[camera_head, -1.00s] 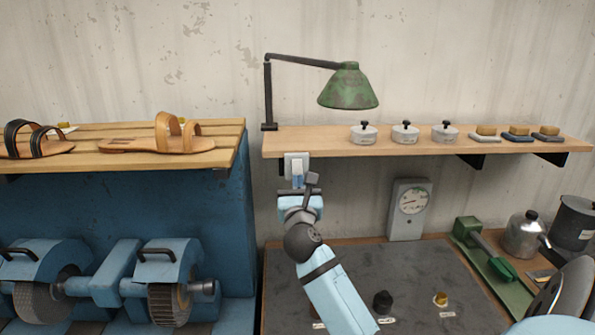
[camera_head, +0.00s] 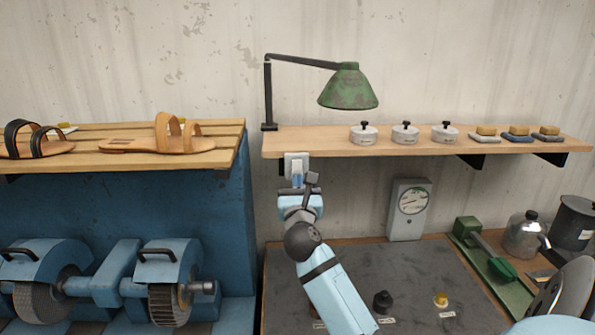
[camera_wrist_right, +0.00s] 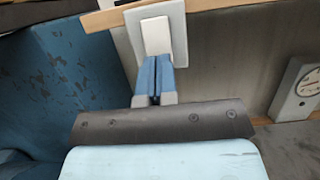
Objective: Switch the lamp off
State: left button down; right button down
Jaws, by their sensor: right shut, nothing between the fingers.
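The lamp has a worn green shade (camera_head: 348,88) on a dark arm and post fixed at the left end of the wooden shelf. Its bulb is hidden inside the shade, and I cannot tell whether it is lit. A white wall switch (camera_head: 291,158) sits at the shelf's left front edge, below the lamp post. It also shows in the right wrist view (camera_wrist_right: 172,24). My right gripper (camera_head: 297,181) is shut and empty, with its blue fingertips (camera_wrist_right: 157,60) at the lower part of the switch. I cannot tell whether they touch it. My left gripper is out of view.
A dial gauge (camera_head: 410,209) stands behind the dark work mat (camera_head: 370,262).

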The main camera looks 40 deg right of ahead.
jog(key=shift+w+d, duration=0.25)
jog(key=s+a+p, duration=0.1)
jog(key=s+a, duration=0.4)
jog(key=s, duration=0.1)
jog(key=shift+a, duration=0.15)
dwell(0.5)
jog(key=shift+s+f, duration=0.1)
dwell(0.4)
